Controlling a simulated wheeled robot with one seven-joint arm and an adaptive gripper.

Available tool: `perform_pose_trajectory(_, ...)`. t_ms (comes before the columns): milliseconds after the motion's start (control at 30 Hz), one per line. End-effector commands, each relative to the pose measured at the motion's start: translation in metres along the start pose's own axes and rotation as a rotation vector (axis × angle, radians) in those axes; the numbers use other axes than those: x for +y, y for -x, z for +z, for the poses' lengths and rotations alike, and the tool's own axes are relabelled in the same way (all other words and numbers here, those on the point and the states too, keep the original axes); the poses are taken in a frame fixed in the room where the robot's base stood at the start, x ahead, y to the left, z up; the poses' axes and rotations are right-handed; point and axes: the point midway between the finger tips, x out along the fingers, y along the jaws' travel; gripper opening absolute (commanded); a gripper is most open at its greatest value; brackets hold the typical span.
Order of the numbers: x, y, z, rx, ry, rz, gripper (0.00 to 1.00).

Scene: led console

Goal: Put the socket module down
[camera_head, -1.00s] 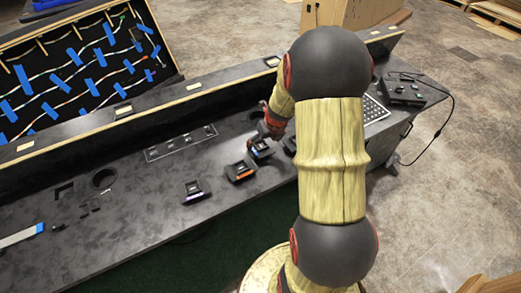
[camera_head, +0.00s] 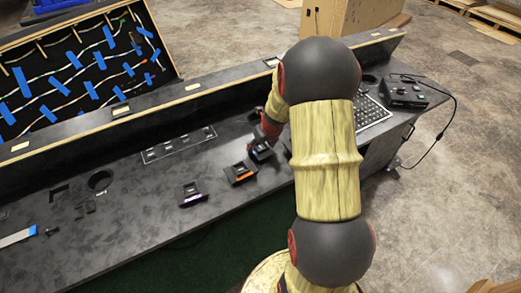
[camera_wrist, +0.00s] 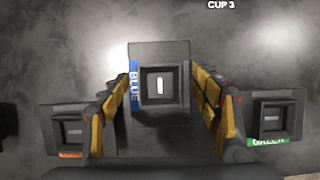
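The socket module (camera_head: 262,153) is dark with a square opening and a blue strip. In the wrist view the module (camera_wrist: 160,52) shows the word BLUE along its left side. My gripper (camera_head: 266,140) is above it, over the near part of the black console top. In the wrist view, the fingers of my gripper (camera_wrist: 162,82) lie along the left and right sides of the module and appear to touch it. The module is at or very close to the console surface; I cannot tell whether it touches. My arm hides part of the console.
An orange-strip module (camera_head: 240,173) sits just left, and a purple-strip module (camera_head: 192,194) farther left. A green-strip module (camera_wrist: 277,118) is on the right in the wrist view. A black control box (camera_head: 403,93) stands at the far right. The console (camera_head: 130,225) has bare surface at left.

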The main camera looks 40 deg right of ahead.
Motion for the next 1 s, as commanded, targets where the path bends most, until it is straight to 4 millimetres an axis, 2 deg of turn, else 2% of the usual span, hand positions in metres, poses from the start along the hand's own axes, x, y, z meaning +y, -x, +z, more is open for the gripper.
perform_pose_trajectory(600, 0.000, 0.000, 0.000, 0.000, 0.000, 0.000, 0.26)
perform_pose_trajectory(833, 0.000, 0.002, 0.001, 0.000, 0.000, 0.000, 0.26)
perform_pose_trajectory(1000, 0.000, 0.011, 0.005, -0.001, 0.000, 0.000, 0.26)
